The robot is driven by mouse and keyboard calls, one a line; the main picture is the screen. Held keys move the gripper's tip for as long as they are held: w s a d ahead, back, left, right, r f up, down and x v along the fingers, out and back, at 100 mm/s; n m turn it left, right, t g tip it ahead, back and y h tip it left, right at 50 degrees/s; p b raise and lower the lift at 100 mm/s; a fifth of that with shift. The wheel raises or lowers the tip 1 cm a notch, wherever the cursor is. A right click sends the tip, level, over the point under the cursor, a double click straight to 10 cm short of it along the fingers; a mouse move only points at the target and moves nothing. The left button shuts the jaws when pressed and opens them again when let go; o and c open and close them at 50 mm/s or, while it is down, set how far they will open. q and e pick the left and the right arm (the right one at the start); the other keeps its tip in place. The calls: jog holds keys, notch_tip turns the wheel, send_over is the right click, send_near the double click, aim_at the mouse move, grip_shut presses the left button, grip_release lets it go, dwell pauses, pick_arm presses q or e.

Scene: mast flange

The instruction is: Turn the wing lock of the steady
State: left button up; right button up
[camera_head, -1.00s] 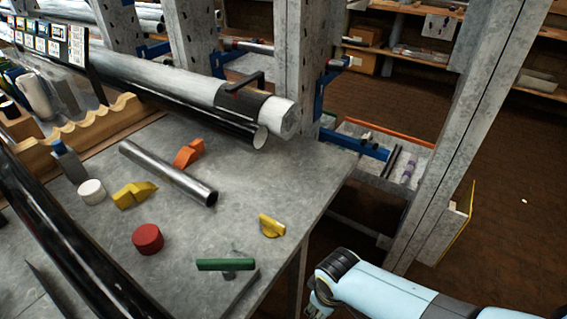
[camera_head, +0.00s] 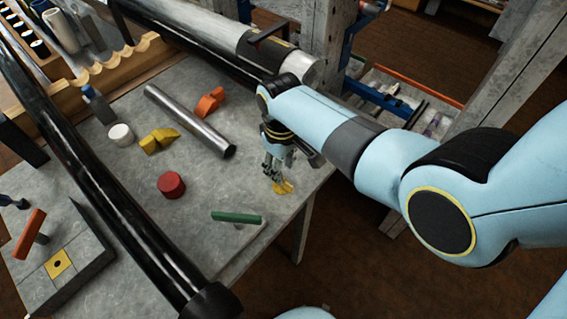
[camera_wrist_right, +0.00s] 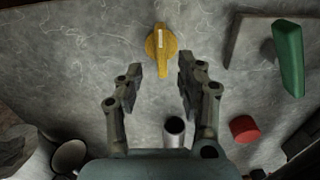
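A yellow wing-shaped knob (camera_head: 284,187) with a pale stripe on top sits on the grey tabletop (camera_head: 200,187) near its right edge; I take it for the wing lock. My right gripper (camera_head: 275,172) points down over it and partly hides it in the head view. In the right wrist view the knob (camera_wrist_right: 161,47) lies ahead of my right gripper (camera_wrist_right: 161,68), which is open and empty. The knob's narrow tail shows between the two fingertips. I cannot tell whether the fingers touch it. My left gripper is not in view.
Near the knob are a green-handled part (camera_head: 238,217), a red cylinder (camera_head: 171,185), a grey tube (camera_head: 190,121), yellow blocks (camera_head: 159,140) and an orange piece (camera_head: 209,102). A long black tube (camera_head: 100,185) crosses the left side. Large pipes lie at the back.

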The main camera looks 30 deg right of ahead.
aim_at(283, 187)
notch_tip(283, 187, down, 3)
jog(key=shift+s+a+r+b, duration=0.1)
jog(key=shift+r+b, duration=0.05)
jog(key=shift+b, duration=1.1)
notch_tip(283, 187, down, 4)
jog(key=b, duration=0.5)
jog(key=shift+s+f, duration=0.1)
jog(key=shift+f, duration=0.1)
jog(key=shift+s+n+b, duration=0.15)
jog(key=shift+n+b, duration=0.15)
jog(key=shift+n, duration=0.4)
jog(key=n+b, duration=0.1)
jog(key=n, duration=0.2)
jog(key=shift+f+n+b, duration=0.15)
jog(key=shift+n+b, duration=0.2)
jog(key=shift+n, duration=0.05)
jog(key=shift+r+p, duration=0.2)
jog(key=shift+p, duration=0.1)
grip_shut()
